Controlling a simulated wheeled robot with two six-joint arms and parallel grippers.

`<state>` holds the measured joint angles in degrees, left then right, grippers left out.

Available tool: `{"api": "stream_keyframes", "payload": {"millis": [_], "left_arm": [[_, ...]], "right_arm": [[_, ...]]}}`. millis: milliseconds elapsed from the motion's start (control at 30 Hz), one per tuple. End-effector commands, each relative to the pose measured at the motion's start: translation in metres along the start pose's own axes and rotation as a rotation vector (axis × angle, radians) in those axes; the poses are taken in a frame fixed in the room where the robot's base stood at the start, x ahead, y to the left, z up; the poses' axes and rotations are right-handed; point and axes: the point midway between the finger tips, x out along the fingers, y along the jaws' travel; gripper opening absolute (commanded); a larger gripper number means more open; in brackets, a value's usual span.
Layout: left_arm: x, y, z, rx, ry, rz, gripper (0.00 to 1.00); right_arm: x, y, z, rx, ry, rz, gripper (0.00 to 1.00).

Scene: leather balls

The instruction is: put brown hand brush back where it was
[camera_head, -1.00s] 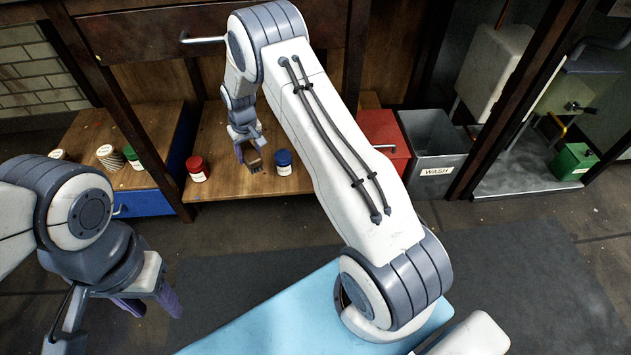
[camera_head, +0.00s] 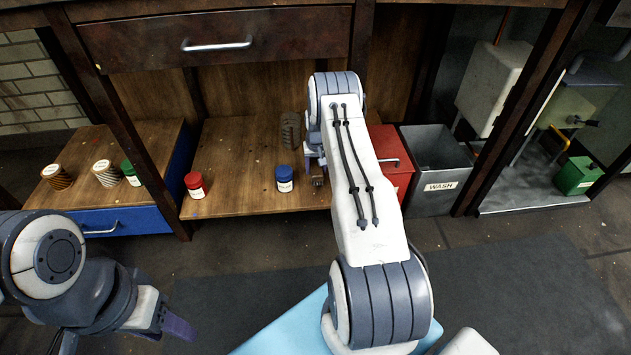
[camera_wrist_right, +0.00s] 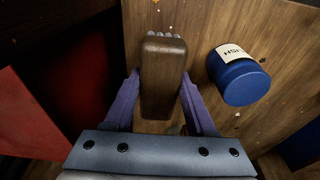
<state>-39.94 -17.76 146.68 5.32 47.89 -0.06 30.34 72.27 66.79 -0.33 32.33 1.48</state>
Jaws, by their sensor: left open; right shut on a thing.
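The brown hand brush (camera_wrist_right: 163,75) has a dark wooden back and pale bristles at its far end. It sits between the purple fingers of my right gripper (camera_wrist_right: 160,95), which is shut on it, over the wooden shelf. In the head view my right arm mostly hides this gripper; a small brown bit of the brush (camera_head: 318,182) shows below it, right of the blue jar. I cannot tell whether the brush touches the shelf. My left gripper (camera_head: 165,323) is open and empty at the lower left, away from the shelf.
The blue jar (camera_head: 285,178) stands close left of my right gripper, with a red jar (camera_head: 195,185) further left. A dark ribbed object (camera_head: 290,132) stands behind. A red bin (camera_head: 391,165) and a grey WASH bin (camera_head: 436,175) are to the right. Shelf between the jars is clear.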

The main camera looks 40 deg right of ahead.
Motion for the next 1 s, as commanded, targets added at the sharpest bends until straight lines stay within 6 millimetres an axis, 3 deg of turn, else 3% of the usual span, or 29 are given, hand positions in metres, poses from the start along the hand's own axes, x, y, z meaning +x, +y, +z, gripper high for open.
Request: {"api": "stream_keyframes", "payload": {"millis": [267,667,700,767,1000], "left_arm": [[0.027,-0.002,0.002,-0.001,0.0,0.0,0.5],[0.028,-0.002,0.002,-0.001,0.0,0.0,0.5],[0.028,-0.002,0.002,-0.001,0.0,0.0,0.5],[0.027,-0.002,0.002,-0.001,0.0,0.0,0.5],[0.027,-0.002,0.002,-0.001,0.0,0.0,0.5]], "right_arm": [[0.044,-0.001,0.006,-0.001,0.001,0.0,0.04],[0.048,-0.001,0.007,-0.001,0.0,0.0,0.04],[0.048,-0.001,0.007,-0.001,0.0,0.0,0.6],[0.047,-0.001,0.007,-0.001,0.0,0.0,0.83],[0.047,-0.001,0.007,-0.001,0.0,0.0,0.86]]}}
